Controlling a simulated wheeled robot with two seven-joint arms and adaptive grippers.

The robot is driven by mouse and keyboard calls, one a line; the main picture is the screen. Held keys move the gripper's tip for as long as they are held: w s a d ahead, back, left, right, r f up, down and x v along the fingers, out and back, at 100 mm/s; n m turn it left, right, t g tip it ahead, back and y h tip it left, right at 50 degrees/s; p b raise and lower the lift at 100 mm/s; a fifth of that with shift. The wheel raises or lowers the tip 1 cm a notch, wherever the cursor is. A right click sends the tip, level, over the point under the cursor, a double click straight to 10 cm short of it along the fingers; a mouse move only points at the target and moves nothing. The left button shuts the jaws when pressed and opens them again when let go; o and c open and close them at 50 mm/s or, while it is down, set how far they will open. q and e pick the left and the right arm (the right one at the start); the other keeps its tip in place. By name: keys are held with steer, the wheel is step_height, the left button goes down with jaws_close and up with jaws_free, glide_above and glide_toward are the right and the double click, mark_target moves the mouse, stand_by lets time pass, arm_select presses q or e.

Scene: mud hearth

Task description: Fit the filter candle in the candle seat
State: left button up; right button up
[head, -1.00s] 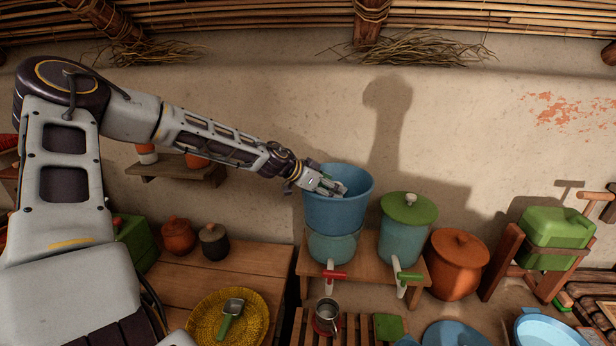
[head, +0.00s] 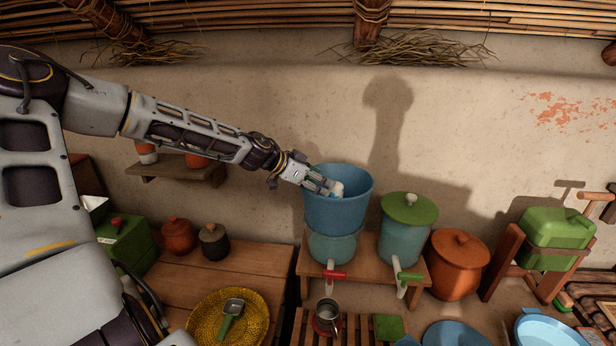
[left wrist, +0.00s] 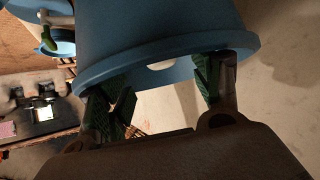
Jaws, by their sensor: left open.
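The blue filter bucket (head: 337,215) stands on a lower teal vessel on a wooden stand. A white piece, seemingly the filter candle (head: 337,188), shows inside its mouth, and a small white part of it (left wrist: 160,65) shows at the rim in the left wrist view. My left gripper (head: 325,186) is at the left side of the mouth, close to the white piece. In the left wrist view its fingers (left wrist: 158,82) are spread apart, one either side of the white piece. The candle seat is hidden inside the bucket. My right gripper is out of view.
A teal vessel with a green lid (head: 408,225) stands to the right, beside an orange clay pot (head: 457,262). A red-handled tap (head: 333,274) sticks out in front. A metal cup (head: 327,312) stands below. A wall shelf (head: 178,172) is behind my left arm.

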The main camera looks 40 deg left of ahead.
arm_select(q)
steer(key=shift+v, duration=2.2)
